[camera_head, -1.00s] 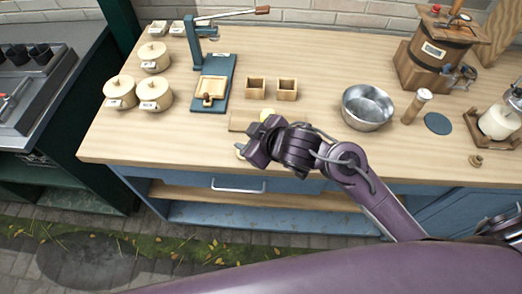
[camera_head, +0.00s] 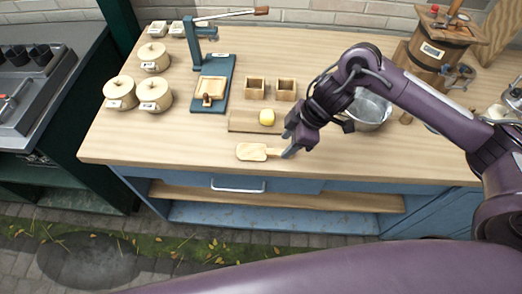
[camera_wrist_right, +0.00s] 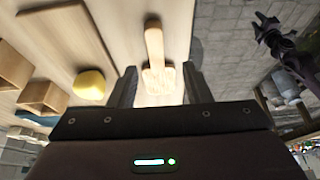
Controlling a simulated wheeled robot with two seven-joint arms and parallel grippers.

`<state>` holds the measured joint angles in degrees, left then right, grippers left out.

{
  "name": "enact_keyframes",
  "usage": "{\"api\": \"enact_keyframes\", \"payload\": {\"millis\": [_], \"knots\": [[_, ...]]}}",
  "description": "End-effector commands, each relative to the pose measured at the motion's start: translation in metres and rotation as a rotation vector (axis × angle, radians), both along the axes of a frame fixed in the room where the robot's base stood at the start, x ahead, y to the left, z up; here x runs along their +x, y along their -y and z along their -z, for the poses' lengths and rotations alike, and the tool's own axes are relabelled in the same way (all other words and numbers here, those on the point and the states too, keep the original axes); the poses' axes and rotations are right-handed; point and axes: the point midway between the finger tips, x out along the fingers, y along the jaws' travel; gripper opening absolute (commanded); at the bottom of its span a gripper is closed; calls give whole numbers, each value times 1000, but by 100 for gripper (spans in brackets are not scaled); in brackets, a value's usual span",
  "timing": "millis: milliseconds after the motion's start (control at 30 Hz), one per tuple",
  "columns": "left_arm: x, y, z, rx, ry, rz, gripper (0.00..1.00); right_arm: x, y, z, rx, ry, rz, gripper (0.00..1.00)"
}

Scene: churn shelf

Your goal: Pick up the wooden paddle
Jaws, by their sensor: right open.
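The wooden paddle (camera_head: 252,152) lies flat near the front edge of the wooden counter, its broad part to the left and its handle to the right. My right gripper (camera_head: 287,148) is open at the handle end. In the right wrist view, the paddle (camera_wrist_right: 154,46) runs between the two open fingers (camera_wrist_right: 159,72); whether they touch it is unclear. A dark arm end, apparently my left gripper (camera_wrist_right: 267,24), shows small at the upper right there; its jaws are too small to judge. It is not in the head view.
A board (camera_head: 243,121) with a yellow lump (camera_head: 267,117) lies just behind the paddle. Two small wooden boxes (camera_head: 256,89) stand behind it. A metal bowl (camera_head: 371,106) is partly hidden by my right arm. The counter left of the paddle (camera_head: 180,145) is clear.

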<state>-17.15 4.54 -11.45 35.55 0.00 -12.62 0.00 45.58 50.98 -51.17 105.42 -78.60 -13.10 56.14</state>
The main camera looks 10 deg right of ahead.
Motion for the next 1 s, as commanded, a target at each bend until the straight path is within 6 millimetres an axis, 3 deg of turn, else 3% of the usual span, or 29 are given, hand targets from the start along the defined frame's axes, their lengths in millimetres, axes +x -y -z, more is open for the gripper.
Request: {"api": "enact_keyframes", "payload": {"millis": [300,600,933,1000], "knots": [[0,0,-12,0,-1,0,36,10,-18,38,0,0,0,44],[-1,0,-12,0,-1,0,36,11,-21,44,0,3,-1,44],[-1,0,-12,0,-1,0,36,11,-20,44,0,4,-1,2],[-1,0,-12,0,-1,0,36,11,-20,44,0,4,-1,0]]}}
